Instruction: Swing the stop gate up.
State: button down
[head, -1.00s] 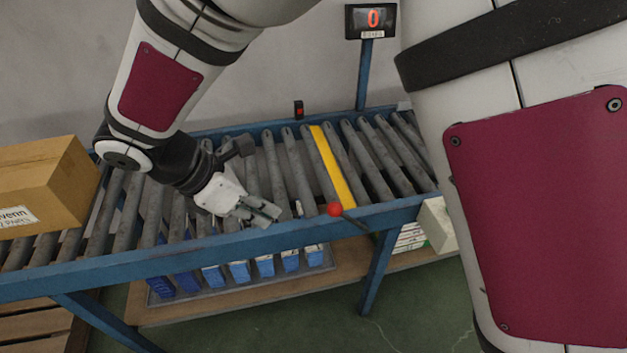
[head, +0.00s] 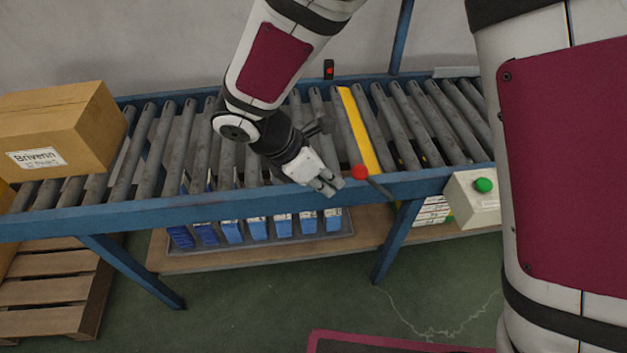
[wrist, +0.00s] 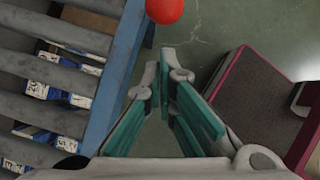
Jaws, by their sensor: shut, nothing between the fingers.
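The stop gate seems to be the yellow strip (head: 361,130) lying across the conveyor between grey rollers, low among them. A lever with a red ball knob (head: 360,172) sits at the conveyor's near rail, beside the yellow strip's near end. The red knob also shows at the top edge of the wrist view (wrist: 165,8). My gripper (head: 332,187) is shut and empty, just left of the knob and over the near rail. In the wrist view my fingers (wrist: 165,70) point toward the knob, with a small gap between; no contact shows.
A cardboard box (head: 60,135) sits on the rollers at the left. A control box with a green button (head: 483,185) stands at the right below the rail. A tray of blue-and-white packs (head: 255,232) lies under the conveyor. The floor in front is open, with a red-edged mat (head: 390,344).

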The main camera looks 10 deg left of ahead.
jog(key=shift+w+d+r, duration=0.2)
jog(key=shift+w+d, duration=0.15)
jog(key=shift+d, duration=0.15)
jog(key=shift+d+r, duration=0.1)
jog(key=shift+w+d+r+y+p, duration=0.1)
jog(key=shift+d+r+y+p, duration=0.25)
jog(key=shift+p, duration=0.35)
jog(key=shift+r, duration=0.2)
jog(key=w+d+r+g+y+p, duration=0.25)
jog(key=d+r+y+p, duration=0.4)
jog(key=d+p, duration=0.6)
jog(key=w+d+f+g+y, duration=0.1)
jog(key=w+d+f+y, duration=0.2)
jog(key=d+y, duration=0.4)
jog(key=shift+w+d+f+m, duration=0.15)
jog(key=shift+w+d+m, duration=0.2)
jog(key=shift+d, duration=0.65)
